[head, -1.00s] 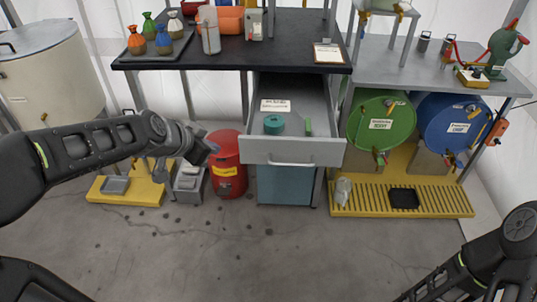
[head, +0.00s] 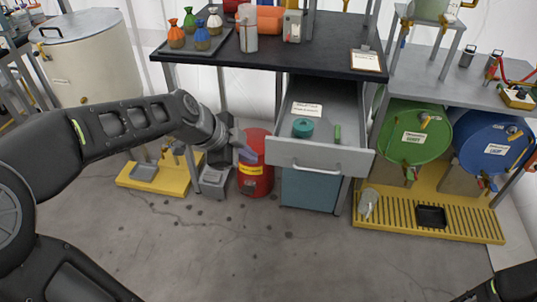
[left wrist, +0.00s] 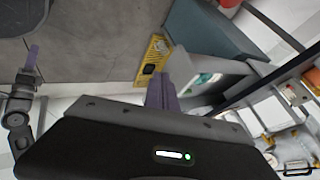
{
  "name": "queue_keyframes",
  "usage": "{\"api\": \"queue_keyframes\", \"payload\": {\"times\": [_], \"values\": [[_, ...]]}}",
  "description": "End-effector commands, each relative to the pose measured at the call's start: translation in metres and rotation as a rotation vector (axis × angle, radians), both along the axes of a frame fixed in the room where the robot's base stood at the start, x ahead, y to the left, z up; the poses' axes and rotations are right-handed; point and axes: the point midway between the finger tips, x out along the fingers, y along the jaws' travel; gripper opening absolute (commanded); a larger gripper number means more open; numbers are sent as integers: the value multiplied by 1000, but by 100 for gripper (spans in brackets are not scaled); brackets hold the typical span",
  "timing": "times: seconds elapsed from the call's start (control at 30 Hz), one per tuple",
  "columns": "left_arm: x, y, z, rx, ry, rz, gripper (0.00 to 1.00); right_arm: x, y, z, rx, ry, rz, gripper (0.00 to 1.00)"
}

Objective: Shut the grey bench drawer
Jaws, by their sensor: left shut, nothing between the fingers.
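The grey bench drawer (head: 318,157) is pulled out from under the black-topped bench (head: 270,52). Inside it lie a teal ring (head: 302,127), a small green item (head: 337,134) and a white label card (head: 307,109). My left gripper (head: 246,152) is shut and empty, just left of the drawer front in the head view, with a small gap in the picture. In the left wrist view the shut fingers (left wrist: 162,90) point toward the drawer (left wrist: 205,78). What seems to be my right gripper (left wrist: 31,60) shows at that view's left edge; its jaw state is unclear.
A red drum (head: 256,175) stands below and behind my left gripper. A teal cabinet (head: 310,188) is under the drawer. Green (head: 415,145) and blue (head: 490,155) barrels rest above a yellow grated tray (head: 465,222) at right. The floor in front is clear.

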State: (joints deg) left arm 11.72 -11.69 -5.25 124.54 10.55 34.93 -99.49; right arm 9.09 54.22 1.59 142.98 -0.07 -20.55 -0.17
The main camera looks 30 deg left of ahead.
Motion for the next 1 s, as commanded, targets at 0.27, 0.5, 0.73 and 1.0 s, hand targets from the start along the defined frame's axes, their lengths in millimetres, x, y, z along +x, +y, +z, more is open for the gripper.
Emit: {"api": "queue_keyframes", "payload": {"times": [0.27, 0.5, 0.73, 1.0], "values": [[26, -13, -41, -2, 6, -1, 0, 0, 0, -1, 0, 0, 0, 36], [58, -19, -66, -1, 2, 2, 0, 0, 0, 5, 0, 0, 0, 36], [81, -12, -67, 0, 1, 1, 0, 0, 0, 11, 0, 0, -1, 36], [85, -11, -68, 0, 0, 2, 0, 0, 0, 11, 0, 0, -1, 36]]}}
